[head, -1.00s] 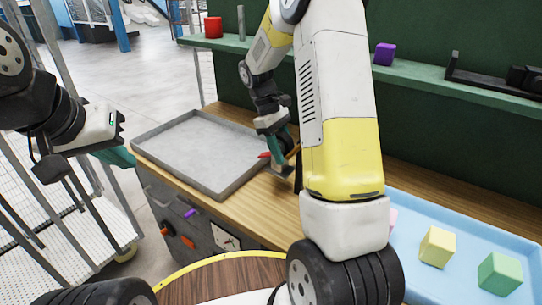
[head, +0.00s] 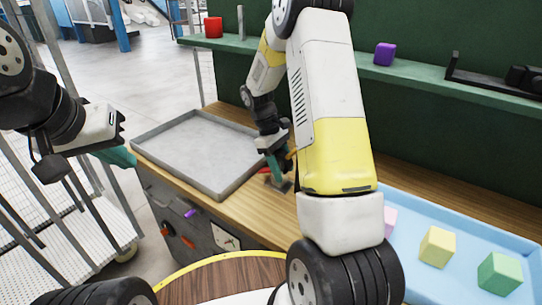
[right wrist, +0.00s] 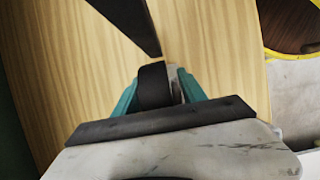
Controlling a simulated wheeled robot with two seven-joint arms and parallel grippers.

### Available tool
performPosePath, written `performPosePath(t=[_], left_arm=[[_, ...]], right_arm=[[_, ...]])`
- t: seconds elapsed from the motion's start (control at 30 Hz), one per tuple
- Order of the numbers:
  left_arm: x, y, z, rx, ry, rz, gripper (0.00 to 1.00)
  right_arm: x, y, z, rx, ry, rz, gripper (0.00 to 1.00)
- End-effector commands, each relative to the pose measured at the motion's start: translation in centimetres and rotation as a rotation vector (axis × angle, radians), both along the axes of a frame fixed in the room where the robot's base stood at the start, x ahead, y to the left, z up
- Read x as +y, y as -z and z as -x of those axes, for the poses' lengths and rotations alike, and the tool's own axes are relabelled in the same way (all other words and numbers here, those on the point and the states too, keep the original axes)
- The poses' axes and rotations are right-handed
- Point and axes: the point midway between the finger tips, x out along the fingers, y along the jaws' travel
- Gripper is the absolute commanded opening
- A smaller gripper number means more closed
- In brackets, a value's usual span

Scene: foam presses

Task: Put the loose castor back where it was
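The loose castor shows in the right wrist view as a black wheel (right wrist: 154,86) with a grey metal part beside it. It sits between the teal fingers of my right gripper (right wrist: 160,88), which looks shut on it. In the head view my right gripper (head: 277,170) points down at the wooden bench top, right of the grey tray, with a small grey part (head: 284,186) at its tips. Whether this part touches the wood is unclear.
The grey tray (head: 142,146) lies on the bench (head: 245,212). Small red and orange items lie close to my right gripper. A blue tray (head: 460,220) with coloured blocks is at right. A shelf (head: 420,83) runs behind. A dark bar (right wrist: 128,18) crosses the right wrist view.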

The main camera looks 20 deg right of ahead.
Motion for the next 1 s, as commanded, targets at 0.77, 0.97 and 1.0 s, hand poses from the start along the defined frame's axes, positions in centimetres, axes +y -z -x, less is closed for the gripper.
performPosePath(t=[0.77, 0.97, 1.0], left_arm=[[0.0, 0.0, 0.0, 0.0, 0.0, 0.0, 0.0], [0.0, 0.0, 0.0, 0.0, 0.0, 0.0, 0.0], [0.0, 0.0, 0.0, 0.0, 0.0, 0.0, 0.0]], right_arm=[[1.6, -6.1, -1.9, -0.006, -0.001, -0.001, 0.64], [2.5, -9.5, -3.0, -0.003, -0.001, 0.0, 0.64], [2.6, -10.0, -3.1, -0.001, 0.0, 0.0, 0.64]])
